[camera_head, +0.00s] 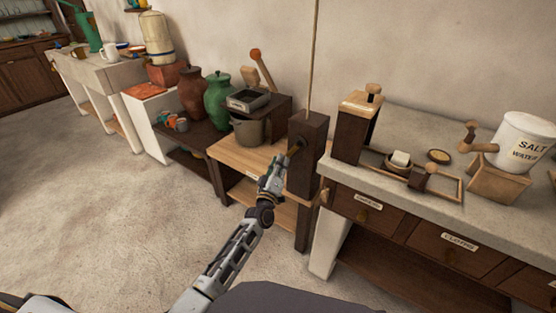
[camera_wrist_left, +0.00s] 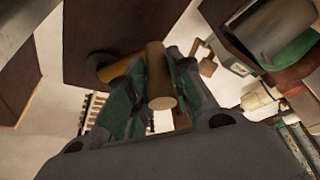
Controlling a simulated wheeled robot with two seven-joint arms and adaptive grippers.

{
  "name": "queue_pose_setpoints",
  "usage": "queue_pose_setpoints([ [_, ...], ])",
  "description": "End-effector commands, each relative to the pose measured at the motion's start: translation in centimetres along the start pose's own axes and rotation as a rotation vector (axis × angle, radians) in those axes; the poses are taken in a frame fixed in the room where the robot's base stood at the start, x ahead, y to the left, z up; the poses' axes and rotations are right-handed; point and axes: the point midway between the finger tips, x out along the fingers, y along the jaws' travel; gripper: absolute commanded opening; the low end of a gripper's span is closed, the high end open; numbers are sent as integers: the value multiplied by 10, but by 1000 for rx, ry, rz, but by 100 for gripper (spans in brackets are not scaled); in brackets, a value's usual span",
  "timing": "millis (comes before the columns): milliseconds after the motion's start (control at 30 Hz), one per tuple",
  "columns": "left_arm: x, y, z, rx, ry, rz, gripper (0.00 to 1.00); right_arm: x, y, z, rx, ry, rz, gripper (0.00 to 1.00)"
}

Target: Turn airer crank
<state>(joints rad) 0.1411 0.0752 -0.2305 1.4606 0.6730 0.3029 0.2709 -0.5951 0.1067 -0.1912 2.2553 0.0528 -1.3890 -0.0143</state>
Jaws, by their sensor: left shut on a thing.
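The airer crank's dark wooden housing (camera_head: 308,150) stands upright at the right end of a low wooden table, with a rope rising from it. In the left wrist view the housing (camera_wrist_left: 110,25) fills the upper left. In the head view my left gripper (camera_head: 284,162) is at the housing's left side and mostly covers the handle. My right gripper is not in view.
A stone-topped counter (camera_head: 430,135) with a salt water bucket (camera_head: 523,140) is right of the housing. Green (camera_head: 217,97) and brown jars stand further left. The floor at left is clear.

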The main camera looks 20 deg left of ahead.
Motion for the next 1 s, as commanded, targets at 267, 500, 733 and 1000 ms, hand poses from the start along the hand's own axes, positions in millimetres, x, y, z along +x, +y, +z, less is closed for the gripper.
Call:
queue_pose_setpoints([
  [267,-2,0,6,-39,-5,-19,0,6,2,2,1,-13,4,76],
  [500,-3,-1,6,-43,-6,-20,0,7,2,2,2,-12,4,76],
  [733,-3,0,6,-42,-6,-19,34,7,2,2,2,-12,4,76],
  [1000,-2,0,5,-40,-3,-18,44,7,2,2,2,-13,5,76],
])
